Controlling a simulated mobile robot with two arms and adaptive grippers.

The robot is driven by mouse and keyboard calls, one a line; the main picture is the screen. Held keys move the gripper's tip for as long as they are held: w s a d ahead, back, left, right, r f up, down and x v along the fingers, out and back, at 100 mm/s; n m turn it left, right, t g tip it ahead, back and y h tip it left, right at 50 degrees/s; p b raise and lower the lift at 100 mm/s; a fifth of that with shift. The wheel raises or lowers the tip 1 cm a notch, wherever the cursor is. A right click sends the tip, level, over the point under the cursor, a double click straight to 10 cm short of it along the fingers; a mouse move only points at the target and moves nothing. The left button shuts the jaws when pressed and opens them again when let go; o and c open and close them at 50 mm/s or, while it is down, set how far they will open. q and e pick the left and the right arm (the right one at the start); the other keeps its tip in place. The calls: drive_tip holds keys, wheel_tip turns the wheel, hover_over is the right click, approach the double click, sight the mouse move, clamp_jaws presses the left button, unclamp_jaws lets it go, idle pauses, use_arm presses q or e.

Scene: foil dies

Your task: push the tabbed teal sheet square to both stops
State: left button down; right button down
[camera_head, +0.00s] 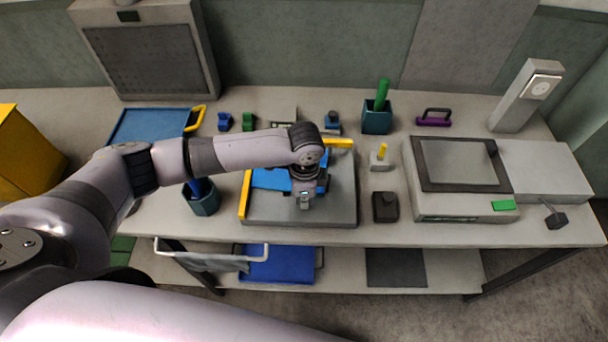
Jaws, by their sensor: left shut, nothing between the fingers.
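A blue sheet (268,180), the only sheet I see on the work plate, lies mostly hidden under my left arm and gripper; its tab cannot be made out. The grey plate (335,212) carries a long yellow stop (244,196) along its left side and another yellow stop (339,143) at its back. The sheet's left edge is near the left stop, but I cannot tell whether they touch. My left gripper (305,205) is shut and empty, pointing down over the middle of the plate, at the sheet's right part. My right gripper is not in view.
A dark block (385,207) and a small grey block with a yellow peg (380,157) stand right of the plate. A dark blue cup (202,198) stands left of it. A framed grey machine (462,165) fills the bench's right. A blue tray (148,126) lies at back left.

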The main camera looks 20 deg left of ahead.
use_arm(q)
drive_tip(key=shift+f+b, duration=0.35)
drive_tip(key=shift+f, duration=0.45)
drive_tip(key=shift+p, duration=0.45)
idle(0.8)
drive_tip(key=shift+w, duration=0.15)
drive_tip(key=shift+w+a+b, duration=0.15)
drive_tip(key=shift+w+a, duration=0.05)
drive_tip(key=shift+w, duration=0.45)
drive_tip(key=shift+w+a+b, duration=0.2)
drive_tip(key=shift+w+a, duration=0.05)
drive_tip(key=shift+w, duration=0.45)
drive_tip(key=shift+w+a+b, duration=0.15)
drive_tip(key=shift+w+a, duration=0.05)
drive_tip(key=shift+w, duration=0.45)
drive_tip(key=shift+r, duration=0.1)
